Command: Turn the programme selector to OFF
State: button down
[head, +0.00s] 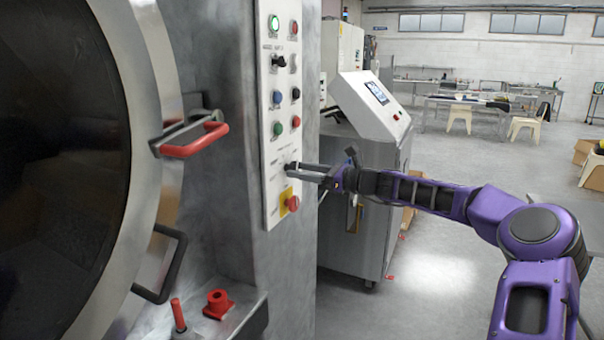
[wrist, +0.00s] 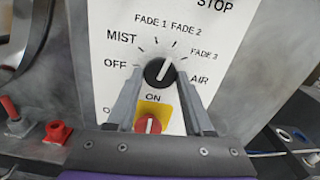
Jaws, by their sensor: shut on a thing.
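The programme selector (wrist: 160,72) is a round black knob on a white panel, with labels OFF, MIST, FADE 1, FADE 2, FADE 3 and AIR around it. Its white mark points up and slightly right, towards the FADE 2 side and away from OFF at the left. My gripper (wrist: 158,80) is shut on the knob, one finger on each side. In the head view my gripper (head: 292,169) reaches the lower part of the control panel (head: 272,150) from the right, and its fingers mostly hide the knob.
A red rotary switch (wrist: 149,125) on a yellow plate sits just below the selector, between my fingers in the wrist view. Buttons and a black switch (head: 279,61) are higher on the panel. The round door's red handle (head: 195,142) sticks out at the left. Open floor lies at the right.

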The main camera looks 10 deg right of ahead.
jog(key=n+b, duration=0.6)
jog(key=n, duration=1.1)
jog(key=shift+d, duration=0.1)
jog(key=n, duration=0.5)
jog(key=shift+r+n, duration=0.1)
jog(key=shift+n, duration=0.2)
dwell(0.3)
jog(key=shift+c, duration=1.6)
grip_release()
jog(key=v, duration=1.7)
jog(key=shift+d, duration=0.15)
